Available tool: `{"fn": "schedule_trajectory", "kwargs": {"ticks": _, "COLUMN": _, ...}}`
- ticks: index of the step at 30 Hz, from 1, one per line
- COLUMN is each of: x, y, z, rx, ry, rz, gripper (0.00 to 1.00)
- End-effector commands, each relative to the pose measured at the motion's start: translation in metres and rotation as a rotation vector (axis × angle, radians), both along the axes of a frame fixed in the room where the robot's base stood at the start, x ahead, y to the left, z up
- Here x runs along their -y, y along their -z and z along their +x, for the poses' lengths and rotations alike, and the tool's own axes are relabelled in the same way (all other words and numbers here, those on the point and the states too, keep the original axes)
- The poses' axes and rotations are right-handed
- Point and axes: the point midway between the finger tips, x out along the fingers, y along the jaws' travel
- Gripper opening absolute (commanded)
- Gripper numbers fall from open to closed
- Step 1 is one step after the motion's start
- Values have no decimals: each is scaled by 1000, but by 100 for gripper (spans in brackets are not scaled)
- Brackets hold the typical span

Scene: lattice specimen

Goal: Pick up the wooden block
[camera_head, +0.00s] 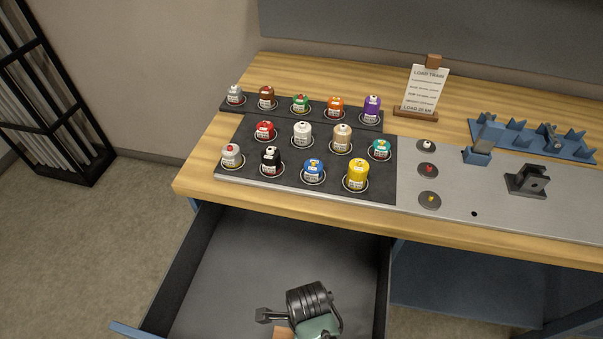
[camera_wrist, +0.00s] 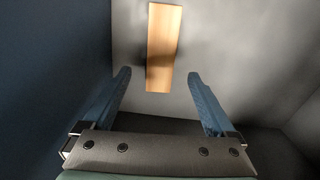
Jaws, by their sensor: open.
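The wooden block (camera_wrist: 163,48) is a pale, long piece. In the wrist view it lies on a grey surface, beyond and between my finger tips, with its long side running away from me. My gripper (camera_wrist: 158,76) is open, with one blue finger on each side and nothing held. In the head view my gripper's body hangs over the open drawer (camera_head: 235,270) at the bottom, its fingers hidden. A small tan patch (camera_head: 283,333) beside it at the bottom edge looks like the block, mostly hidden or cut off.
The drawer's side walls stand close on the left and right. Above it is a wooden workbench (camera_head: 205,165) with a black panel holding several coloured weights or jars, a grey metal plate (camera_head: 480,205) with fixtures, a blue rack (camera_head: 550,140) and a sign (camera_head: 425,88).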

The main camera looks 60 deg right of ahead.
Motion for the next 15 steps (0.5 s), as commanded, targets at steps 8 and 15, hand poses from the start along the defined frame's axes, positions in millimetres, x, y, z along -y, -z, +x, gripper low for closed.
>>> {"fn": "schedule_trajectory", "kwargs": {"ticks": 8, "x": 0, "y": 31, "z": 0, "rx": 2, "ry": -2, "rz": -1, "gripper": 91}}
{"fn": "schedule_trajectory", "kwargs": {"ticks": 15, "x": 2, "y": 61, "z": -3, "rx": 0, "ry": -1, "rz": 0, "gripper": 91}}
